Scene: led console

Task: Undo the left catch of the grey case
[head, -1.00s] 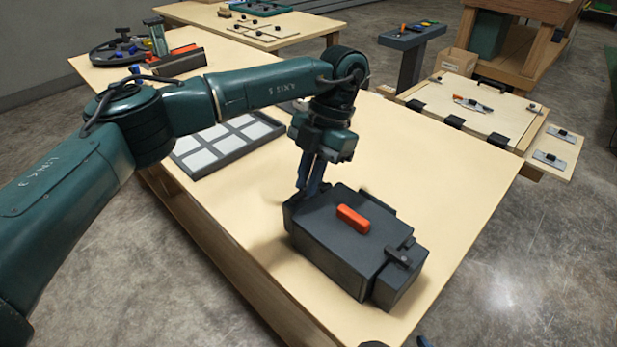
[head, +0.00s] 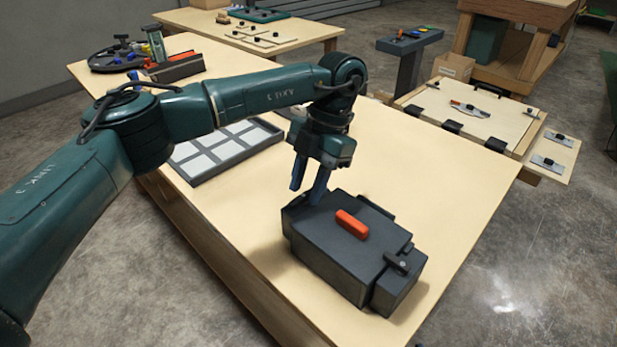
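The grey case (head: 335,250) stands closed on the near part of the wooden table, with an orange handle (head: 351,224) on its lid. A dark catch (head: 397,263) shows at its right end. At its left end the left catch is not clearly visible, so I cannot tell how it stands. My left gripper (head: 306,195) is over that left end, its two blue fingers spread apart with nothing seen between them. One finger is outside the end and the other overlaps the lid's edge in the picture; contact cannot be told. My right gripper is not in view.
A grey tray with white squares (head: 232,148) lies behind the case, partly behind my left arm. The table (head: 440,170) is clear right of the case. Farther back are a wheel-like item (head: 115,57), a dark stand (head: 408,55) and a hinged board (head: 470,105).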

